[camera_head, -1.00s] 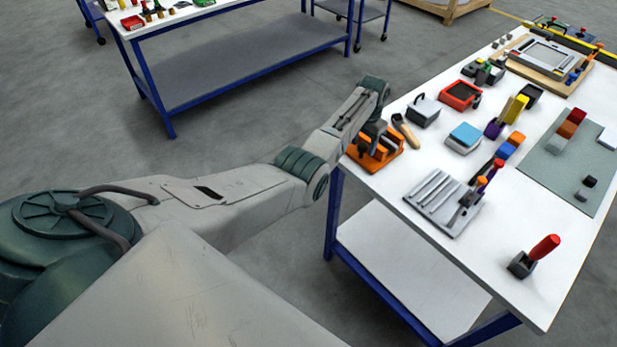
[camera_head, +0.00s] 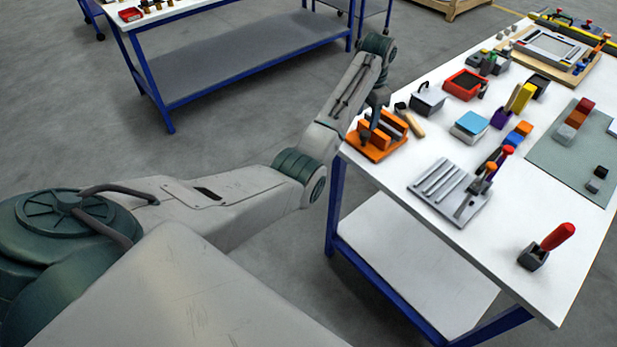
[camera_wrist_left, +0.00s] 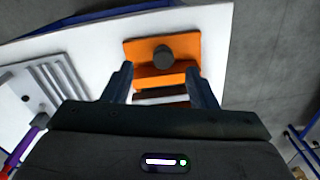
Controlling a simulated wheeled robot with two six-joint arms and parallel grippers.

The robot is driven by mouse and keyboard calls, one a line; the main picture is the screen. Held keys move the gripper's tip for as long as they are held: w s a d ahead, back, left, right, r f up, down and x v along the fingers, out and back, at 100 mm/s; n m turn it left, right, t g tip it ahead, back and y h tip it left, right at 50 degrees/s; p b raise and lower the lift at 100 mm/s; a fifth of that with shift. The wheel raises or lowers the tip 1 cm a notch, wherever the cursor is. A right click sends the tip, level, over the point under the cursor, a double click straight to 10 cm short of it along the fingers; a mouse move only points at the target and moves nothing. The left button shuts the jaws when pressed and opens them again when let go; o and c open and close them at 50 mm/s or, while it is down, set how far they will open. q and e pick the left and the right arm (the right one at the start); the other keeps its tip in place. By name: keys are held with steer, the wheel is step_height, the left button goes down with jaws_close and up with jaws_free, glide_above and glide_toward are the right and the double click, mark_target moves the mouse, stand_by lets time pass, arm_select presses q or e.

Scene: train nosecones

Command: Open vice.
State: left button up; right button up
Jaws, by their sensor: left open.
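The orange vice (camera_head: 376,141) sits at the near left corner of the white table. In the left wrist view the vice (camera_wrist_left: 133,50) shows an orange base, an orange jaw block and a dark round knob (camera_wrist_left: 163,57) on its far side. My left gripper (camera_wrist_left: 160,82) is open, with its two dark fingers on either side of the vice's jaw area in that view. I cannot tell whether the fingers touch it. In the head view the end of my left arm is above and beside the vice, and the fingers are mostly hidden. My right gripper is not in view.
A wooden-handled tool (camera_head: 410,120) lies beside the vice, with a grey box (camera_head: 428,100) behind it. A grey slotted plate (camera_head: 450,188) is to the right. A red-handled tool (camera_head: 548,246) stands near the front. The white table's (camera_head: 415,222) left edge is close to the vice.

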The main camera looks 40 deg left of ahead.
arm_select(q)
steer(key=s+f+n+t, duration=0.1)
steer(key=s+f, duration=0.8)
steer(key=s, duration=0.5)
steer(key=s+f+n+t, duration=0.1)
steer(key=s+f+n, duration=0.1)
steer(key=s+f, duration=0.6)
steer(key=s, duration=0.6)
steer(key=shift+s+d+f+y, duration=0.15)
steer(key=shift+s+f+y, duration=0.05)
steer(key=shift+f+y, duration=0.2)
